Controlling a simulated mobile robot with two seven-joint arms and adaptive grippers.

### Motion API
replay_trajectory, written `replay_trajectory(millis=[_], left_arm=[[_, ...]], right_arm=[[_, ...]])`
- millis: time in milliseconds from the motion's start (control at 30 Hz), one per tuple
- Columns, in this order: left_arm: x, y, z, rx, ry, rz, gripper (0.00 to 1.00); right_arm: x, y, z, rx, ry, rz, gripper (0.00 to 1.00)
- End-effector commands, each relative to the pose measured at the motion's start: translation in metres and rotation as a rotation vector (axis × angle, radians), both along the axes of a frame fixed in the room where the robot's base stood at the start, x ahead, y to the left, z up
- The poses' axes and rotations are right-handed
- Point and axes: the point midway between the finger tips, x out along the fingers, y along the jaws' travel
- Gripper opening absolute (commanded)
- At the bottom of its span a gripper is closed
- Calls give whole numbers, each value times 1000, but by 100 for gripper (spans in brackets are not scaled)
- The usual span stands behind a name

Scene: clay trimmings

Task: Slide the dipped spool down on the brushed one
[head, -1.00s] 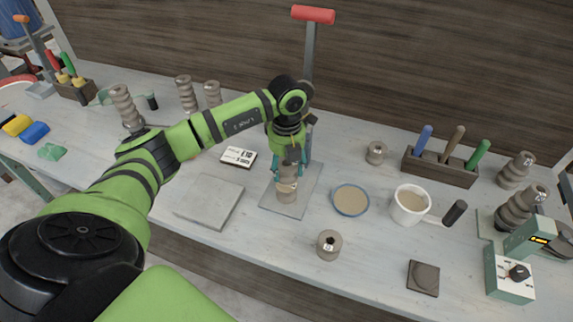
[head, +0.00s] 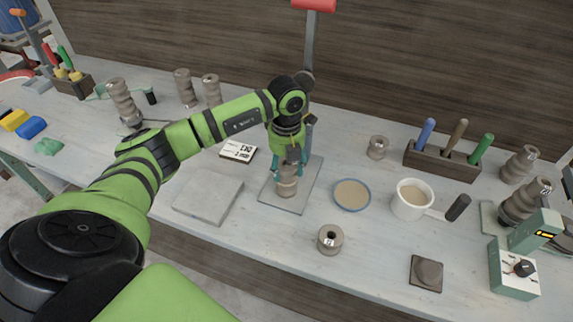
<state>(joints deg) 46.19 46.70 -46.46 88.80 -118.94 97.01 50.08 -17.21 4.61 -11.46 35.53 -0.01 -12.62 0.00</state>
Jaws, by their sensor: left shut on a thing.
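My left gripper (head: 289,165) points down over the grey plate of the press-like stand (head: 274,199). It is shut on a grey-brown clay spool (head: 287,170), whose upper part the fingers hide. Below it a second spool (head: 287,188) stands upright on the plate. The two look stacked in one line; I cannot tell whether they touch fully. A shallow blue-rimmed dish of tan slip (head: 351,195) lies just right of the plate. My right gripper is not in view.
A loose spool (head: 330,239) stands in front, another (head: 378,147) behind. A white mug of slip (head: 411,199) and a tool block (head: 440,163) are to the right. A flat grey slab (head: 208,197) lies left. The stand's red-handled lever (head: 313,5) rises behind my gripper.

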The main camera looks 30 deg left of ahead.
Motion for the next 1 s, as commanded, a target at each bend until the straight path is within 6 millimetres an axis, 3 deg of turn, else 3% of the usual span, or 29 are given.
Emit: replay_trajectory(millis=[267,300,333,367,767,1000], left_arm=[[0,0,1,-1,-1,0,14],[0,0,1,-1,-1,0,69],[0,0,1,-1,-1,0,81],[0,0,1,-1,-1,0,85],[0,0,4,0,-1,0,85],[1,0,44,0,-5,-1,85]], right_arm=[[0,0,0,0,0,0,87],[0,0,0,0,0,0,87],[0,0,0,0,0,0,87],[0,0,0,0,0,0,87],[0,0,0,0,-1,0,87],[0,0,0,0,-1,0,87]])
